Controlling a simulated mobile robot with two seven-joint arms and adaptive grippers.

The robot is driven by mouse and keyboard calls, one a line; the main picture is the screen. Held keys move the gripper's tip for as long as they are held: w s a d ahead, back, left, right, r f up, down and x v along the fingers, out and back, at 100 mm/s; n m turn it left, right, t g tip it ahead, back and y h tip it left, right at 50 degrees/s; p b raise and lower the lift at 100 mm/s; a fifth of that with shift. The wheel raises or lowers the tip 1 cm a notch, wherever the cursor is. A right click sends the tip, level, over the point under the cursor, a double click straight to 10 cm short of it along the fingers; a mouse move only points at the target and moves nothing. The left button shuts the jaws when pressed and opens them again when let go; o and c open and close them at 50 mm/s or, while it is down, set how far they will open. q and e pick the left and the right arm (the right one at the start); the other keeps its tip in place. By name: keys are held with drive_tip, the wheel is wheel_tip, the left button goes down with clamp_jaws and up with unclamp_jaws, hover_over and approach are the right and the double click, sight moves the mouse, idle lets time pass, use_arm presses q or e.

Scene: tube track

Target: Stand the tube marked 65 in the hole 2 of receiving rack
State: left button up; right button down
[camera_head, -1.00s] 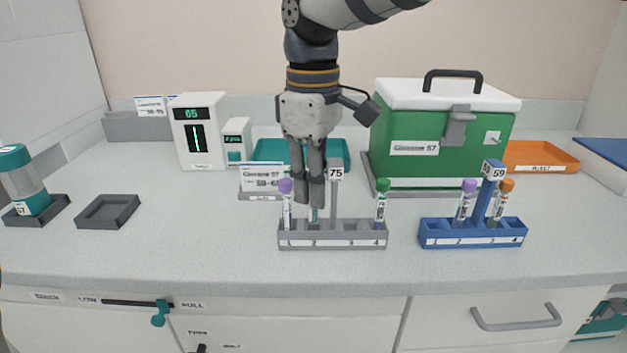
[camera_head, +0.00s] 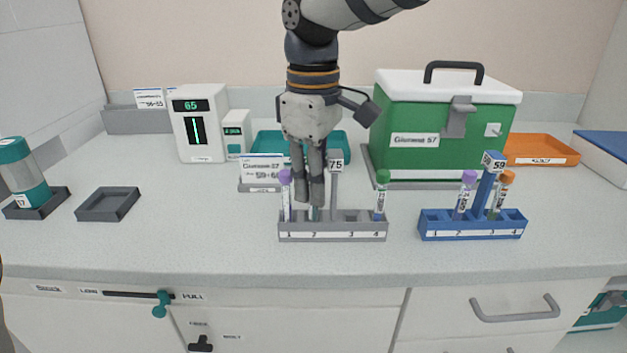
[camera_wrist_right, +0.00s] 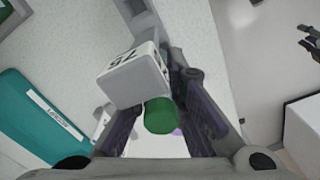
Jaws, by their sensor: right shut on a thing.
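My right gripper (camera_head: 312,200) points straight down over the left half of a grey rack (camera_head: 333,233) with a sign 75. It is shut on a tube (camera_head: 314,213) whose green cap (camera_wrist_right: 160,115) shows between the fingers in the wrist view. The tube's lower part is at hole 2, just left of the sign post; how deep it sits is hidden. Its marking cannot be read. A purple-capped tube (camera_head: 286,195) stands in hole 1 and a green-capped tube (camera_head: 381,195) in hole 4. My left gripper is not in view.
A blue rack (camera_head: 471,232) with sign 59 holds a purple-capped and an orange-capped tube at the right. A green box (camera_head: 420,165), a teal tray (camera_head: 335,148) and a white device (camera_head: 200,125) reading 65 stand behind.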

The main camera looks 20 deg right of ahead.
drive_tip(key=shift+f, duration=0.15)
drive_tip(key=shift+f, duration=0.4)
drive_tip(key=shift+f, duration=0.1)
drive_tip(key=c, duration=1.6)
unclamp_jaws()
wheel_tip(320, 180, up, 12)
drive_tip(key=shift+r, duration=0.1)
